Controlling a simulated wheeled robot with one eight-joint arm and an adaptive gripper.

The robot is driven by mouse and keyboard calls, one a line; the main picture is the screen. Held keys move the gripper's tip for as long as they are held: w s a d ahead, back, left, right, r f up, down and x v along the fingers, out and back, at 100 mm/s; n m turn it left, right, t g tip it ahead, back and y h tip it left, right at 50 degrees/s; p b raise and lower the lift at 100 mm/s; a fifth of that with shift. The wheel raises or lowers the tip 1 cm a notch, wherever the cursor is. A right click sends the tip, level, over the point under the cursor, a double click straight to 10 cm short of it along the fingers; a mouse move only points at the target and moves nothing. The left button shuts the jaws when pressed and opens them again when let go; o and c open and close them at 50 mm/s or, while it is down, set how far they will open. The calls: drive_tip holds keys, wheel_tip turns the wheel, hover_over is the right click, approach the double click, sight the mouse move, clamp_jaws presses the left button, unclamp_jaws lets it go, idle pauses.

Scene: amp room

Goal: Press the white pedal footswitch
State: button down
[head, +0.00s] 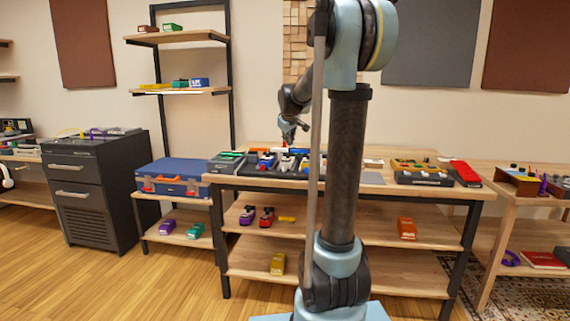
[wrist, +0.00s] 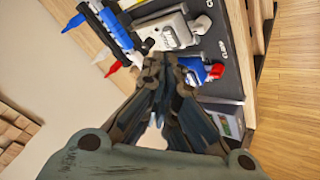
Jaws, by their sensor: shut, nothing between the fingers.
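The white pedal footswitch (wrist: 172,32) lies on a dark pedalboard (wrist: 240,50) in the wrist view, just beyond my fingertips. In the head view a small white pedal (head: 287,163) shows on the table below my gripper (head: 288,141). In the wrist view my gripper (wrist: 160,62) is shut and empty, its tips pointing at the near edge of the white pedal. I cannot tell whether the tips touch it. The gripper covers part of the area beside the pedal.
A blue pedal (wrist: 193,68) with red and white parts sits close beside the fingers. A grey box (wrist: 228,118) is nearby. A blue case (head: 172,177) is at left.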

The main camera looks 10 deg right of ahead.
drive_tip(key=r+n+t, duration=0.1)
hover_over(284, 160)
drive_tip(key=shift+w, duration=0.4)
drive_tip(key=shift+f, duration=0.1)
drive_tip(key=shift+f, duration=4.3)
drive_tip(key=shift+f, duration=0.1)
drive_tip(key=shift+s+f, duration=0.1)
drive_tip(key=shift+f, duration=0.15)
drive_tip(key=shift+f, duration=0.45)
drive_tip(key=shift+r, duration=0.9)
